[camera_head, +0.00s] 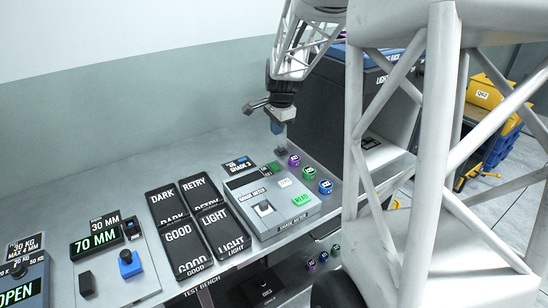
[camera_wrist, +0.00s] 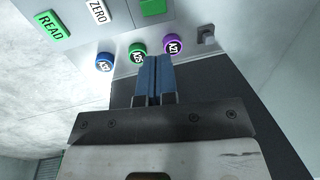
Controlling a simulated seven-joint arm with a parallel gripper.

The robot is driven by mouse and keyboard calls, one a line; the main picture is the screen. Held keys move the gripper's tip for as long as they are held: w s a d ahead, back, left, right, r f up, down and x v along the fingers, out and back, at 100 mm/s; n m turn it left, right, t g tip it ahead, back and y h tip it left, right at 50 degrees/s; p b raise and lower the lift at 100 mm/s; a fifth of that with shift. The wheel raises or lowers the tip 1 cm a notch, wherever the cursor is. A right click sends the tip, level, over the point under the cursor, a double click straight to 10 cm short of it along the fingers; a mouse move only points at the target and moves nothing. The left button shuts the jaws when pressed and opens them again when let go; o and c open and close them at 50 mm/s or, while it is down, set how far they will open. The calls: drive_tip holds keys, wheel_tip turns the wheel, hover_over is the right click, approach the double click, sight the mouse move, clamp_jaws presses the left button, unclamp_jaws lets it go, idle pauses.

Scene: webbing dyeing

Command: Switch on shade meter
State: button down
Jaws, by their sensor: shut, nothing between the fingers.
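The shade meter (camera_head: 240,207) is a light grey box on the bench, with a dark switch on a white plate (camera_head: 264,208), a white button (camera_head: 284,183) and a green button (camera_head: 302,198). The switch's position is too small to tell. In the wrist view the green READ button (camera_wrist: 53,25) and white ZERO button (camera_wrist: 98,11) show at the top left; the switch is out of that view. My gripper (camera_head: 278,129) is shut and empty above the bench, behind the meter. Its blue fingertips (camera_wrist: 154,62) are together, near the round tokens in the wrist view.
Purple (camera_head: 294,160), green (camera_head: 309,173) and blue (camera_head: 325,187) tokens line the meter's right side. A large dark box (camera_head: 325,105) stands behind right. A 70 MM display (camera_head: 96,240) stands far left.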

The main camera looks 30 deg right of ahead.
sight(273, 164)
drive_tip(key=shift+f, duration=0.15)
drive_tip(key=f, duration=0.4)
drive_tip(key=w+f, duration=0.1)
drive_tip(key=f, duration=0.4)
drive_tip(key=w+f, duration=0.1)
drive_tip(key=f, duration=0.3)
drive_tip(key=shift+w+f, duration=0.1)
drive_tip(key=shift+f, duration=0.15)
idle(0.5)
